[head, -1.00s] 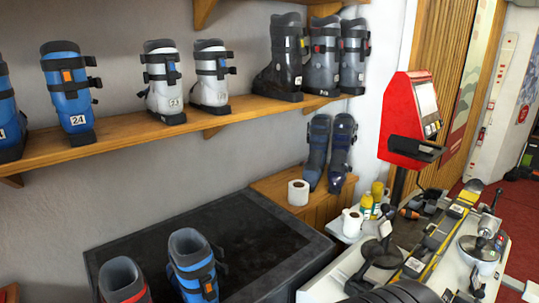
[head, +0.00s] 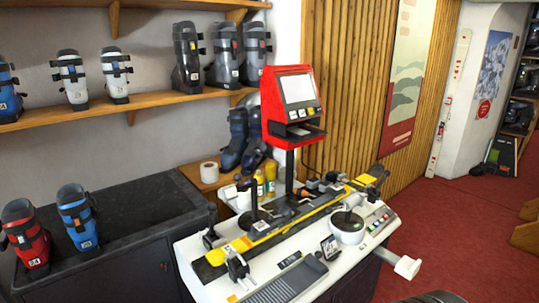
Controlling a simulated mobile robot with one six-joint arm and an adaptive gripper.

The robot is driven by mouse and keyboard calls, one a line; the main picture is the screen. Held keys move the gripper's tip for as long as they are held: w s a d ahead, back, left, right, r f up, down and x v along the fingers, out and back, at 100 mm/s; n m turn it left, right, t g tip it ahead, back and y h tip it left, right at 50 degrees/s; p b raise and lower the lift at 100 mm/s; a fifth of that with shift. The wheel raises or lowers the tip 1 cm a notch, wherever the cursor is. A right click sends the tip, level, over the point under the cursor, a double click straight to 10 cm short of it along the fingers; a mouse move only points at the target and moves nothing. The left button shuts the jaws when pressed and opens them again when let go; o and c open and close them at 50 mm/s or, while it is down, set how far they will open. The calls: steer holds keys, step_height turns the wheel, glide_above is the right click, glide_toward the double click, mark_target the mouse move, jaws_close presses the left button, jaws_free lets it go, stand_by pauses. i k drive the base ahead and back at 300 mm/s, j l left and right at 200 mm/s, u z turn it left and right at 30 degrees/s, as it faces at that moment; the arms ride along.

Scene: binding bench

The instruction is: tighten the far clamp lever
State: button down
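The bench (head: 205,285) is a white-topped unit in the middle of the head view. A yellow and black ski (head: 262,238) lies lengthwise across it. A black clamp (head: 238,268) stands at the ski's near end, with a smaller black part (head: 211,238) beside it. Dark clamp-like parts (head: 372,180) show at the ski's far end, but they are too small to tell a lever or its position. An upright black post (head: 254,195) stands behind the ski. My gripper is not in view; a dark rounded shape at the bottom right edge is unclear.
A red screen terminal (head: 292,100) stands behind the bench. Yellow bottles (head: 270,180) stand nearby. A round white unit (head: 347,230) and control panel (head: 379,221) sit at the right. A dark cabinet (head: 110,230) with boots adjoins left. Red carpet (head: 455,225) is open at right.

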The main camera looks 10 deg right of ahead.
mark_target(386, 173)
steer(key=i+l, duration=0.1)
steer(key=l, duration=0.9)
steer(key=i+l, duration=0.15)
steer(key=l, duration=0.3)
steer(key=i+l, duration=0.1)
steer(key=l, duration=0.9)
steer(key=i+l+z, duration=0.1)
steer(key=l, duration=0.4)
steer(key=i+l, duration=0.6)
steer(key=i+j, duration=0.1)
steer(key=i, duration=0.3)
steer(key=i+j+z, duration=0.1)
steer(key=i, duration=0.35)
